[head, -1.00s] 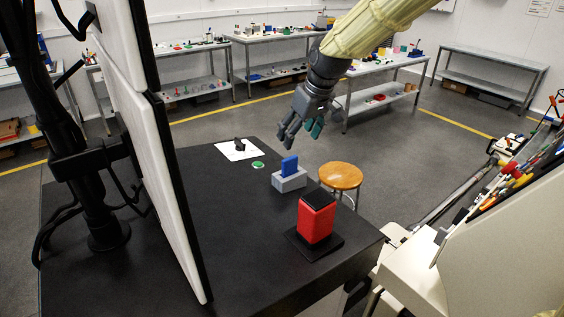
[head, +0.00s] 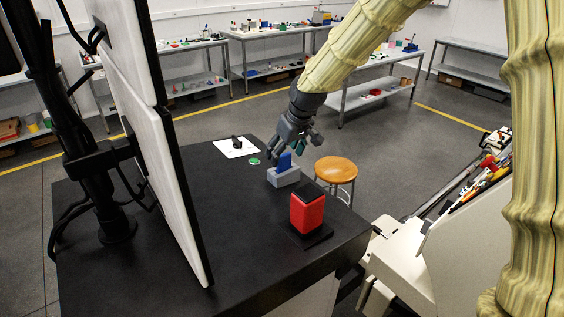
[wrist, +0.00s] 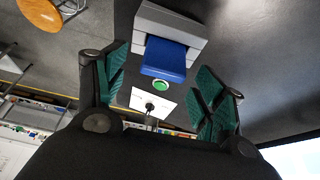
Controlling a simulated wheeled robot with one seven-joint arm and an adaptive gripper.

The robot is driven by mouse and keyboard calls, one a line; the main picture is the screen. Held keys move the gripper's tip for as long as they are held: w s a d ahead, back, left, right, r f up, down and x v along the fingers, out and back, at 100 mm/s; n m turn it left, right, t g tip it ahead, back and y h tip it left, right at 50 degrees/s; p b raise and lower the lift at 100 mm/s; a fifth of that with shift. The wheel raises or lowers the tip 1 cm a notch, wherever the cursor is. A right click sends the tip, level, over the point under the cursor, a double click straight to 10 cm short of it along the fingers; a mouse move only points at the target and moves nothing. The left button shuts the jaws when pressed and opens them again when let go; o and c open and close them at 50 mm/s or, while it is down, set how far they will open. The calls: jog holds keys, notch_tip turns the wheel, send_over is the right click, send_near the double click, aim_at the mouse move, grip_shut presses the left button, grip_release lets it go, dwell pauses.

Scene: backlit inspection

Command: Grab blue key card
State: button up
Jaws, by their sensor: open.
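The blue key card (head: 284,161) stands upright in a grey holder (head: 285,178) on the black table. My gripper (head: 291,155) is open just above and around the top of the card in the head view, partly covering it. In the wrist view, the card (wrist: 163,58) sticks out of the grey holder (wrist: 172,24). There, the green-padded fingers of my gripper (wrist: 163,88) are spread to the left and right of the card. I cannot tell whether either finger touches it.
A red block with a black top (head: 308,210) stands near the table's front right. A green button (head: 254,162) and a white sheet with a black object (head: 236,147) lie beyond. White panels (head: 165,170) rise at left. A wooden stool (head: 336,170) is beside the table.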

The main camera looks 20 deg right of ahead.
jog(key=shift+s, duration=0.65)
jog(key=shift+w+f, duration=0.15)
jog(key=shift+f, duration=0.2)
jog(key=shift+w+a+f, duration=0.15)
jog(key=shift+w+f, duration=0.55)
jog(key=shift+w, duration=0.25)
jog(key=shift+s+r, duration=0.4)
jog(key=shift+s, duration=0.15)
jog(key=c, duration=0.6)
jog(key=shift+s, duration=0.1)
jog(key=c, duration=0.3)
jog(key=shift+w+f, duration=0.15)
jog(key=shift+w, duration=0.1)
jog(key=shift+c, duration=0.2)
